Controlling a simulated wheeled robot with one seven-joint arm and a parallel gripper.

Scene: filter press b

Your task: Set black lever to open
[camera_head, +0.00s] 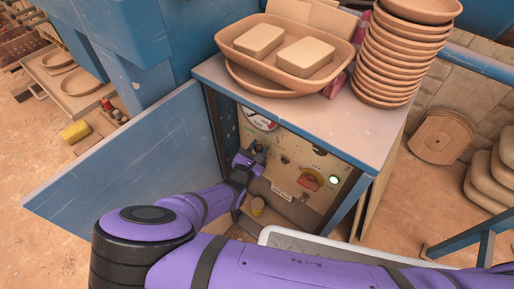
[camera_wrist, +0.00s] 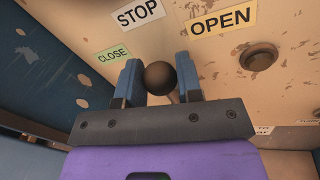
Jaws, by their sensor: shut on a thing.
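The black lever's round dark knob (camera_wrist: 160,78) shows in the wrist view between the two blue fingers of my gripper (camera_wrist: 158,82). The gripper is shut on the knob. Part of the lever's shaft shows just behind the knob; its base is hidden. Above it on the beige panel are a green CLOSE label (camera_wrist: 112,54), a white STOP label (camera_wrist: 138,13) and a yellow OPEN label (camera_wrist: 223,19). The knob lies below the STOP label, between CLOSE and OPEN. In the head view my gripper (camera_head: 250,158) is at the panel's left part, and the lever is hard to make out.
The control panel (camera_head: 285,170) sits inside a blue cabinet whose door (camera_head: 140,160) stands open at left. Stacked bowls (camera_head: 400,55) and a tray stand on top.

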